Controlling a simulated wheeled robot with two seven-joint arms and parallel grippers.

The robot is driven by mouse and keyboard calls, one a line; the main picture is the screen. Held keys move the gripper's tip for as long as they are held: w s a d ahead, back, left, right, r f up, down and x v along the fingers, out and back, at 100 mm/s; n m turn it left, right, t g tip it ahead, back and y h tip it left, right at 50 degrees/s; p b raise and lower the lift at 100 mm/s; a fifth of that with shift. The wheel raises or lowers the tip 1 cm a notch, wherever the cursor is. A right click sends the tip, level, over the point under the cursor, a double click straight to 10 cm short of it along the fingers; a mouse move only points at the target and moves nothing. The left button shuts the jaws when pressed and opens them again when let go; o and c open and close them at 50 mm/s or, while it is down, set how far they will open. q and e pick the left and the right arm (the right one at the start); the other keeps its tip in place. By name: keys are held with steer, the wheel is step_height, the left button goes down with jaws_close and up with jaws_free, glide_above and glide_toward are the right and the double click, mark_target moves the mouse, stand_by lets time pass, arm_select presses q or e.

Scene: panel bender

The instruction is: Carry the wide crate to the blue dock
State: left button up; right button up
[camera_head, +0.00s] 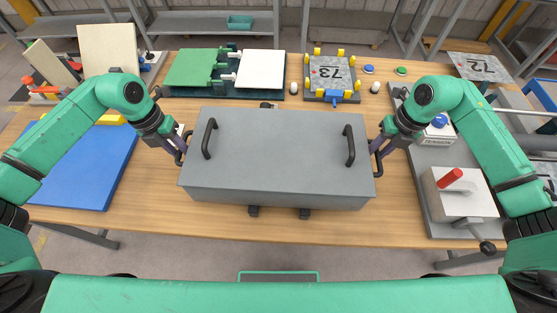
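The wide crate (280,150) is a long grey box with a flat top, in the middle of the head view over the wooden table. Two dark handles stand on its top, and a dark loop handle sticks out at each end. My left gripper (179,147) is at the left end handle and looks shut on it. My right gripper (379,146) is at the right end handle and looks shut on it. Whether the crate's underside touches the table is hidden. The blue dock (85,165) is a flat blue panel on the table at the left.
A grey box with a red handle (460,192) stands at the right. Yellow pieces (110,118) lie at the blue dock's far edge.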

arm_select(q)
jaws_close()
arm_select(e)
jaws_close()
arm_select(q)
steer(key=shift+r, duration=0.1)
arm_select(e)
steer(key=shift+r, duration=0.15)
stand_by(0.8)
